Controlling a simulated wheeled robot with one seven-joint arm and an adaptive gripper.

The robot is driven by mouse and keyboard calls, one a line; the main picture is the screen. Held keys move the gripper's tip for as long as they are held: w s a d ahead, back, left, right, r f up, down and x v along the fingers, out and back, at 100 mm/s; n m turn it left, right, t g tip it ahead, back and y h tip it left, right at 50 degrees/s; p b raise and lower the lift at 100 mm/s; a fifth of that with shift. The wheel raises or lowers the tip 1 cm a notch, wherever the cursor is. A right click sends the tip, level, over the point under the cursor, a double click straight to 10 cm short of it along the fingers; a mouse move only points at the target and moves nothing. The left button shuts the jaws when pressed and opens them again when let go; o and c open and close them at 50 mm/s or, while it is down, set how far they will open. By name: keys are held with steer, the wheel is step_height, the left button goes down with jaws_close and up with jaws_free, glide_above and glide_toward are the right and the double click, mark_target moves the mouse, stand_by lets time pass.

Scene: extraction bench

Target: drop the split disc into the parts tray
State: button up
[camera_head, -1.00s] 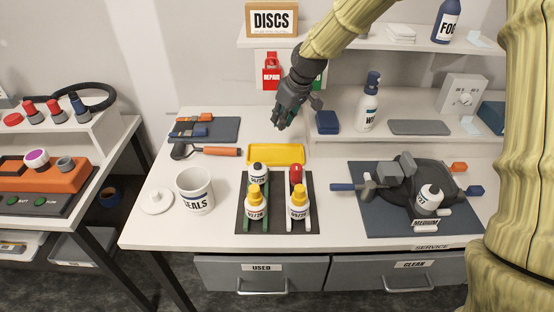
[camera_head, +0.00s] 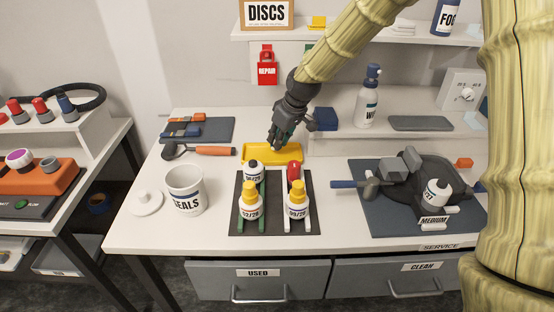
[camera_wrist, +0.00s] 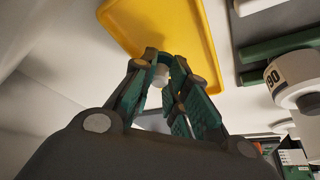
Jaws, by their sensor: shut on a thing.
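The yellow parts tray (camera_head: 258,153) lies on the bench behind the dark mat of bottles. It also fills the top middle of the wrist view (camera_wrist: 200,32). My gripper (camera_head: 274,146) is over the tray, fingers pointing down. In the wrist view my gripper (camera_wrist: 165,66) is closed on a small whitish piece, the split disc (camera_wrist: 160,75), of which only part shows between the fingertips. The split in it cannot be made out. In the head view the disc is hidden by the fingers.
Dropper bottles (camera_head: 250,203) stand on a dark mat just in front of the tray. A white SEALS cup (camera_head: 185,190) and an orange-handled tool (camera_head: 208,151) are to the left. A blue block (camera_head: 325,118) and a shelf stand behind right.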

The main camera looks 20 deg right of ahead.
steer(key=shift+f, duration=0.55)
steer(key=o, duration=0.8)
steer(key=shift+r, duration=0.1)
steer(key=v, duration=1.2)
steer(key=shift+s+d, duration=0.1)
steer(key=shift+s, duration=0.05)
